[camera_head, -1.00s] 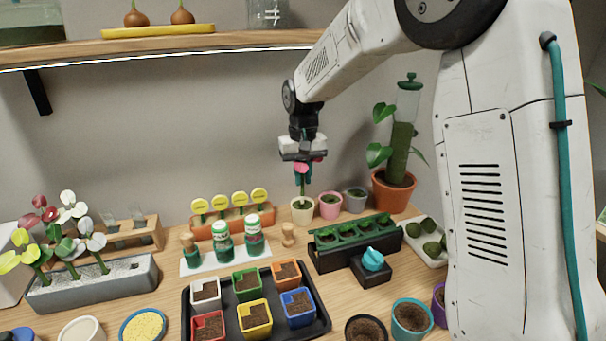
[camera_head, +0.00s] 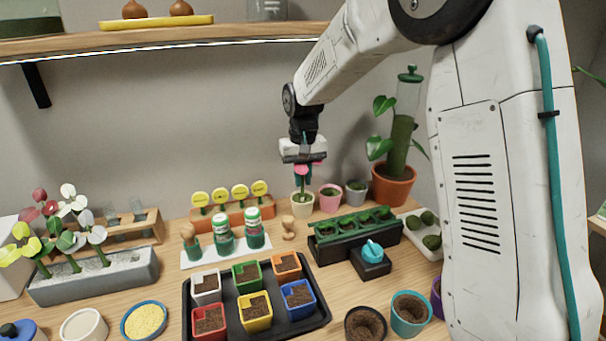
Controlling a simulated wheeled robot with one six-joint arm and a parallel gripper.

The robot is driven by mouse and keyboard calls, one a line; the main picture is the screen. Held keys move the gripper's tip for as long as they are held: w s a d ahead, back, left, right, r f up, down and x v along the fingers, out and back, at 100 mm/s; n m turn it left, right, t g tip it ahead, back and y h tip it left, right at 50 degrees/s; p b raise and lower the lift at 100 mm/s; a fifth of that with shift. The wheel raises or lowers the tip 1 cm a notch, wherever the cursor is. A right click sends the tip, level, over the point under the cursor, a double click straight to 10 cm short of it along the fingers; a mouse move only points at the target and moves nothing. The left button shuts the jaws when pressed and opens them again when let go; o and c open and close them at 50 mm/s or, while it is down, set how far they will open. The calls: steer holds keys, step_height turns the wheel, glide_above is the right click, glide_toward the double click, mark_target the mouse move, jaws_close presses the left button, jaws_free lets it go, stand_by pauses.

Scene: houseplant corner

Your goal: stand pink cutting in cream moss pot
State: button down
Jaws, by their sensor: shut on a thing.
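My gripper (camera_head: 302,171) points down at the back of the table, shut on the pink cutting (camera_head: 301,170). The cutting is upright, its pink leaf showing between the fingers and its green stem below. The cream moss pot (camera_head: 302,205) stands directly under it. The stem's lower end meets the pot's opening in the picture; how deep it sits inside I cannot tell.
A pink pot (camera_head: 330,197) and a grey pot (camera_head: 356,193) stand right of the cream pot. A terracotta planter with yellow tags (camera_head: 232,214) is at its left. A black seedling rack (camera_head: 355,235) and a wooden peg (camera_head: 289,228) stand in front. A shelf (camera_head: 170,45) hangs above.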

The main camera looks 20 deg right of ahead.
mark_target(303, 166)
steer(key=shift+f, duration=1)
steer(key=c, duration=0.9)
jaws_free()
steer(key=shift+c, duration=0.2)
steer(key=shift+r, duration=0.1)
steer(key=shift+r, duration=3.45)
